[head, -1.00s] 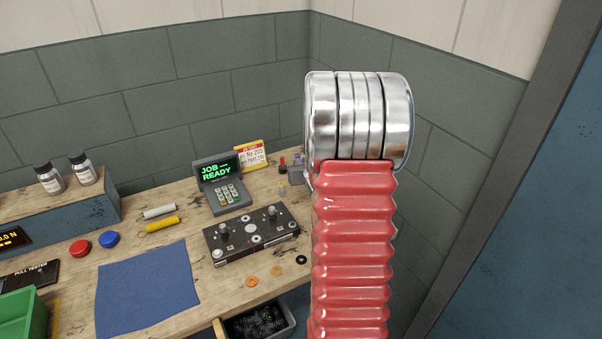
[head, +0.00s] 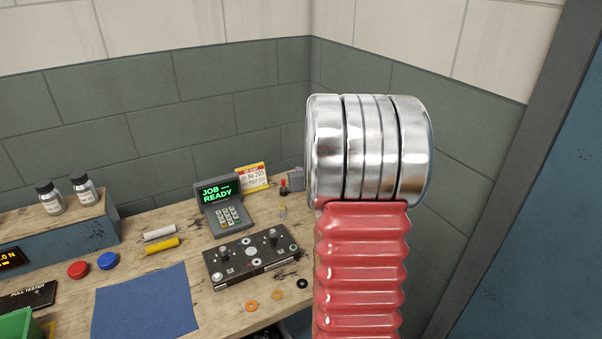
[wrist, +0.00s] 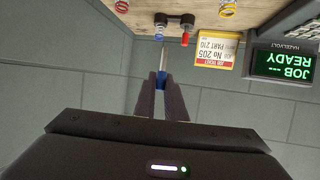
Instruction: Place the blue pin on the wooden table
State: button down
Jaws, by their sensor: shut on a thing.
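My gripper (wrist: 162,98) shows in the wrist view, its dark fingers shut on the blue pin (wrist: 162,76). Only a short blue part of the pin and a pale shaft show beyond the fingers. The wooden table (head: 205,318) runs along the wall in the head view; part of it shows at the top of the upside-down wrist view (wrist: 110,10). In the head view my red and silver arm hides the gripper and the pin. A dark holder (wrist: 175,20) with a red pin (wrist: 185,38) stands on the table beyond the fingers.
A black control box (head: 250,258), a JOB READY terminal (head: 222,203) and a yellow-edged card (head: 252,177) stand near the back. A blue mat (head: 145,300) covers the front left. Small washers (head: 277,294) lie at the front edge. Bare wood shows around the mat.

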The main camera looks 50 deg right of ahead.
jog(key=w+a+f+n+y, duration=0.1)
jog(key=w+a+n+y, duration=0.1)
jog(key=a, duration=1.3)
jog(key=w+a+f+n+t+y, duration=0.1)
jog(key=w+a+n+y, duration=0.1)
jog(key=a, duration=1.3)
jog(key=w+a+f+n+t+y, duration=0.1)
jog(key=w+a+n+y, duration=0.1)
jog(key=a, duration=1.3)
jog(key=shift+w+a+f+n+y, duration=0.2)
jog(key=shift+w+f+n+y, duration=0.15)
jog(key=shift+w+y, duration=0.3)
jog(key=shift+s, duration=0.2)
